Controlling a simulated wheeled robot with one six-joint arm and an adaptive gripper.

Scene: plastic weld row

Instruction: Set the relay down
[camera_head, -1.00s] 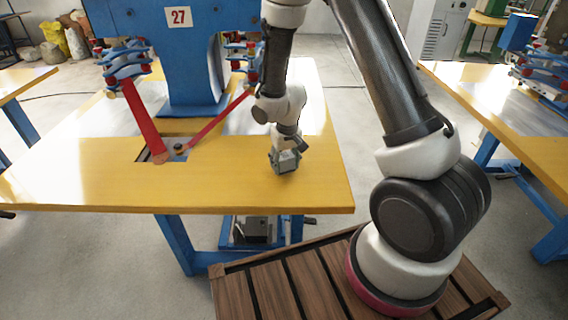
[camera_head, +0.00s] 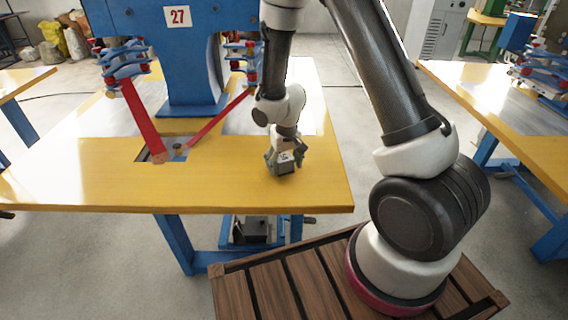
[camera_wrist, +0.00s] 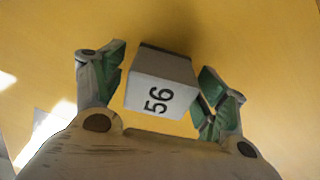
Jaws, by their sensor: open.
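The relay (camera_head: 285,165) is a small grey block on the yellow table top (camera_head: 230,185), near its front right part. In the wrist view the relay (camera_wrist: 160,88) shows a pale face marked 56 and a darker side, and it sits between the fingers. My gripper (camera_head: 284,158) is right above and around the relay. In the wrist view my gripper (camera_wrist: 162,85) is open, with a gap between each green-padded finger and the relay. The relay's underside is hidden, but it appears to rest on the table.
A blue welding machine (camera_head: 190,60) marked 27 stands behind, with red arms (camera_head: 143,120) reaching down to the table at left. The yellow surface around the relay is clear. Another yellow table (camera_head: 510,120) is at right.

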